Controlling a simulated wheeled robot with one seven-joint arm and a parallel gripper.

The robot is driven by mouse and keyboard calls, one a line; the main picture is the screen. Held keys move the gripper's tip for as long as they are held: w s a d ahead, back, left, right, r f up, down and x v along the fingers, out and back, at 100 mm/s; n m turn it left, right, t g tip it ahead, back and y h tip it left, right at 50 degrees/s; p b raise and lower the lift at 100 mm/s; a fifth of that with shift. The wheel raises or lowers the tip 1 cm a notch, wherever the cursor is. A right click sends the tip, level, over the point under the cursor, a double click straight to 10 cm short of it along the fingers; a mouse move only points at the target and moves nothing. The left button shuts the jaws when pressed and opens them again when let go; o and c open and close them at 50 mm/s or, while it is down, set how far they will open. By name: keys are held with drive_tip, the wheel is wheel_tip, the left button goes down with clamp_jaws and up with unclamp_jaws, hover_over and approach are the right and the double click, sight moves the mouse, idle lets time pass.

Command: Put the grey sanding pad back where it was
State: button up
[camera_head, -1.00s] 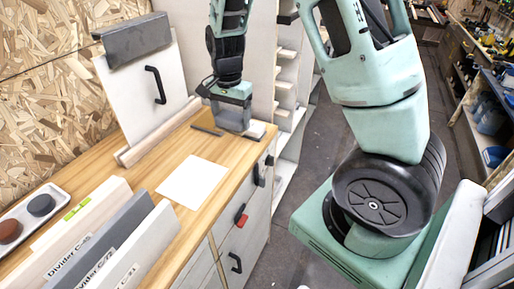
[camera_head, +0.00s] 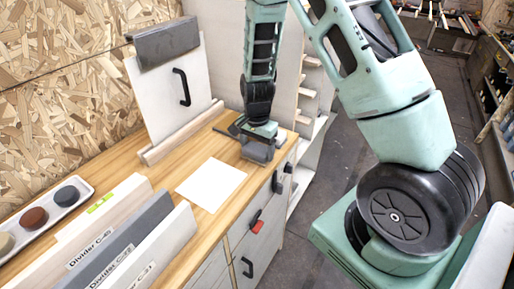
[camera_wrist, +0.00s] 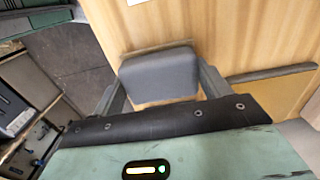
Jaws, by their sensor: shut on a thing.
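My gripper (camera_head: 258,158) is low over the far right end of the wooden bench. It is shut on the grey sanding pad (camera_wrist: 160,75), a smooth grey block with rounded corners that shows between the fingers in the wrist view. I cannot tell whether the pad touches the bench top. A thin grey-brown strip (camera_wrist: 270,73) lies on the wood to the right in the wrist view, apart from the pad.
A white sheet (camera_head: 211,184) lies on the bench. A tray (camera_head: 40,222) with round pads, upright labelled dividers (camera_head: 130,235), and a handled white panel (camera_head: 170,95) topped by a dark grey block (camera_head: 165,43) stand on the left. Drawer handles (camera_head: 278,181) face the aisle.

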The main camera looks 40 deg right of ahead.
sight(257, 148)
drive_tip(key=shift+f, duration=0.2)
drive_tip(key=o, duration=1)
drive_tip(key=shift+c, duration=0.2)
drive_tip(key=shift+r, duration=0.1)
wheel_tip(257, 148, up, 12)
drive_tip(key=b, duration=0.1)
drive_tip(key=s+a+r+n+y, duration=0.1)
drive_tip(key=s+a+r+n, duration=0.1)
drive_tip(key=s+a+n, duration=0.45)
drive_tip(key=s+a+r+n, duration=0.2)
drive_tip(key=a+n, duration=0.1)
drive_tip(key=a, duration=0.7)
drive_tip(key=s+a+n, duration=0.4)
drive_tip(key=s+n, duration=0.2)
drive_tip(key=s, duration=0.2)
drive_tip(key=s+a+r+n, duration=0.1)
drive_tip(key=s+a+n, duration=0.3)
drive_tip(key=s+n, duration=0.2)
drive_tip(key=shift+s+r, duration=0.25)
drive_tip(key=shift+s, duration=0.65)
